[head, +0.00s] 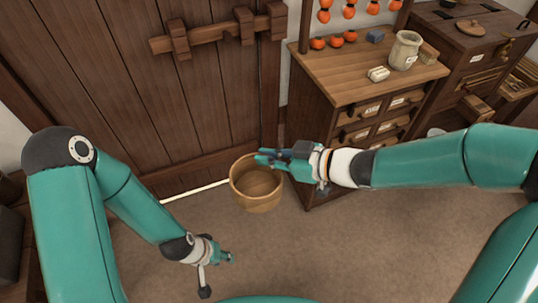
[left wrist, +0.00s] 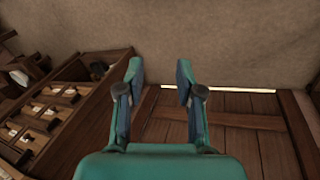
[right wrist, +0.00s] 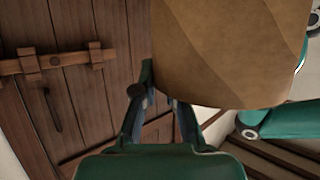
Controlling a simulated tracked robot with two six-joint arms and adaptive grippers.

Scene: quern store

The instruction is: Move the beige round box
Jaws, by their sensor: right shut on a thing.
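The beige round box (head: 257,202) is open-topped and looks empty inside. In the head view it is in front of the plank door, left of the drawer cabinet, and seems held above the floor. My right gripper (head: 275,157) is shut on its rim at the upper right. In the right wrist view the box (right wrist: 232,50) fills the upper right, beside the fingertips (right wrist: 164,85). My left gripper (head: 230,257) is low in the head view, apart from the box. In the left wrist view its fingers (left wrist: 160,82) are spread with nothing between them.
The wooden door (head: 150,100) with its bar latch stands behind the box. A drawer cabinet (head: 350,75) to the right bears a jar (head: 405,50), a small pale block (head: 379,74) and orange fruits (head: 334,42). The floor (head: 330,240) in front is clear.

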